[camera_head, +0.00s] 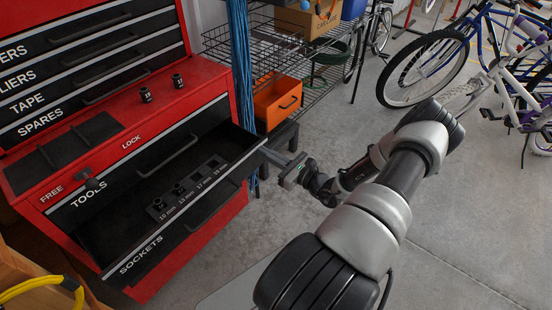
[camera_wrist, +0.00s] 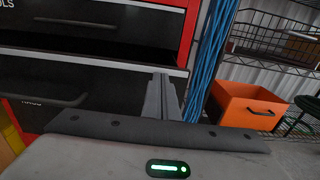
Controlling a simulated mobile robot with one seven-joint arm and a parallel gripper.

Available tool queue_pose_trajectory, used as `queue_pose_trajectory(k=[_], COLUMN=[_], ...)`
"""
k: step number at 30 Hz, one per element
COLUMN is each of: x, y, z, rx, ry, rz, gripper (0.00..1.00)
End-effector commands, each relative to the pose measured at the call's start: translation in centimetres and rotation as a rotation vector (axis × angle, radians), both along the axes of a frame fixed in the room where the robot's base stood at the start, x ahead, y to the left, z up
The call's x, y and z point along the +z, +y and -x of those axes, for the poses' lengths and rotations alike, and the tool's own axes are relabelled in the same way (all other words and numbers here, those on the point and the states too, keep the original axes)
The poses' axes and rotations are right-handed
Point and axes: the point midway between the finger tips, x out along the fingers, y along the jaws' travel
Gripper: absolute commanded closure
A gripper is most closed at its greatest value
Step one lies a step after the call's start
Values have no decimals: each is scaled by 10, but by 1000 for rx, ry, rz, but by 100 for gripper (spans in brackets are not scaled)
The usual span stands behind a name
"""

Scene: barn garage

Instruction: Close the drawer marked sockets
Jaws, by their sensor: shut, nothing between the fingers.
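The drawer marked sockets (camera_head: 180,225) is pulled out of the red tool chest (camera_head: 190,95), below the front marked tools (camera_head: 130,178). Its inside shows a holder (camera_head: 190,190) with size marks and two sockets standing at its left part. Its dark front also shows in the wrist view (camera_wrist: 110,85), with a handle at left. My gripper (camera_head: 266,152) is shut and empty, its fingers at the right end of the drawer front. In the wrist view the fingertips (camera_wrist: 162,78) overlap that front's right part. I cannot tell whether they touch it.
Two sockets (camera_head: 162,88) stand on the chest top. A sliding knob (camera_head: 94,184) sits near the word free, away from lock. Blue cables (camera_head: 241,60), a wire shelf and an orange bin (camera_head: 277,102) stand close right of the chest. Bicycles (camera_head: 430,65) are farther right; the floor between is clear.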

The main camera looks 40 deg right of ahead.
Motion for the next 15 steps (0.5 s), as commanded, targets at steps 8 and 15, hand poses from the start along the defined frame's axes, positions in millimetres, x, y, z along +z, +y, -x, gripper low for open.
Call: queue_pose_trajectory(k=[8, 15], x=[-1, -1], y=[22, 36], z=[-74, -127], rx=[5, 3], ry=[-2, -2], rz=[0, 1], gripper=[100, 100])
